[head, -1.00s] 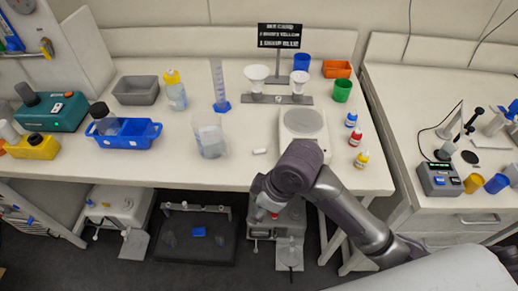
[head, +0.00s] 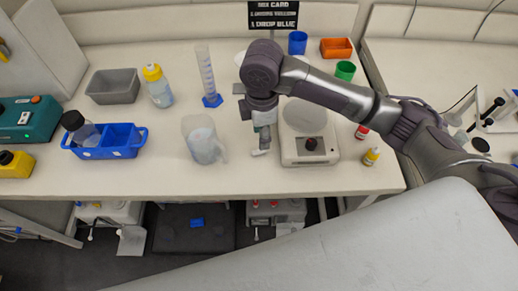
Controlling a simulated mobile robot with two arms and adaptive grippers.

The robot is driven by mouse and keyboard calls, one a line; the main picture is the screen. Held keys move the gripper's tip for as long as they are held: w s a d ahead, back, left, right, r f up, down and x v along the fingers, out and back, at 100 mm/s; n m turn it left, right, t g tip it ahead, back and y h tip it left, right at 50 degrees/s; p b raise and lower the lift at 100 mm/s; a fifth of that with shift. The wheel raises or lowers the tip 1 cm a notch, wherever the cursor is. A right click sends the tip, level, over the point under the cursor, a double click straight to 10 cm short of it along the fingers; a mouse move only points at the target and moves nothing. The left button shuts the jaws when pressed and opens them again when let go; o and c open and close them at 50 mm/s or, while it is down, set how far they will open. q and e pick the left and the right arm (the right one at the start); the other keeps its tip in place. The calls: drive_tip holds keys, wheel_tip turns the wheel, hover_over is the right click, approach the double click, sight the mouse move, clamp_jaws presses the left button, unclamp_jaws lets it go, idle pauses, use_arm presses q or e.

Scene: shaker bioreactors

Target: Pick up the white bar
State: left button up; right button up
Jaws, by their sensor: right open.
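The white bar (head: 259,153) is a small pale piece on the table, left of the white stirrer plate. It is mostly hidden at the tips of my right gripper and hard to tell apart from them. My right gripper (head: 262,146) points down over the bar's place, with its fingers low near the table top. It is open; I cannot tell whether the fingers touch the bar. My left gripper is out of view.
The stirrer plate (head: 309,151) stands close right of the gripper, and a beaker (head: 203,140) of clear liquid stands to the left. A measuring cylinder (head: 207,75) stands behind. Dropper bottles (head: 371,156) are at the right. The table front between beaker and stirrer is clear.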

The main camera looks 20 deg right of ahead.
sight(259, 151)
drive_tip(key=f, duration=0.2)
drive_tip(key=shift+w+f, duration=0.35)
wheel_tip(259, 151, down, 2)
drive_tip(key=shift+w+p, duration=0.1)
drive_tip(key=shift+p, duration=0.45)
wheel_tip(259, 151, down, 2)
drive_tip(key=shift+w+a+f+p, duration=0.1)
drive_tip(key=shift+f+p, duration=0.15)
drive_tip(key=shift+p, duration=0.05)
drive_tip(key=shift+f, duration=0.55)
drive_tip(key=c, duration=0.7)
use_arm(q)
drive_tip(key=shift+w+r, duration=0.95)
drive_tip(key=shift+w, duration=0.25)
use_arm(e)
clamp_jaws()
